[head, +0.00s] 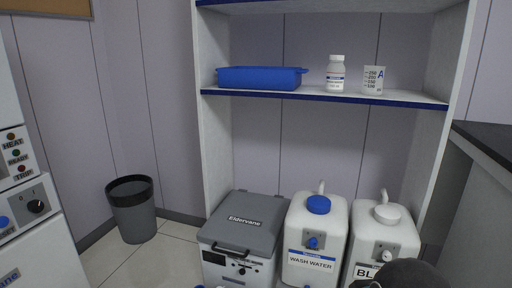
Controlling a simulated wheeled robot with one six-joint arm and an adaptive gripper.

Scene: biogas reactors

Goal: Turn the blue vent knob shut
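I cannot pick out the blue vent knob for certain in the head view. Blue parts that show are a round cap (318,205) and a small tap (312,243) on the white wash water container (302,225), and a button (4,221) on the machine panel at the left edge. Small blue bits are cut off at the bottom edge. My gripper does not show; a dark rounded shape at the bottom right hides part of the neighbouring container's label.
A grey lidded box (243,219) stands beside the white containers, the right one with a white cap (387,213). Above, a shelf (320,96) holds a blue tray (260,78), a bottle (335,75) and a beaker (373,80). A bin (134,215) stands left; floor near it is clear.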

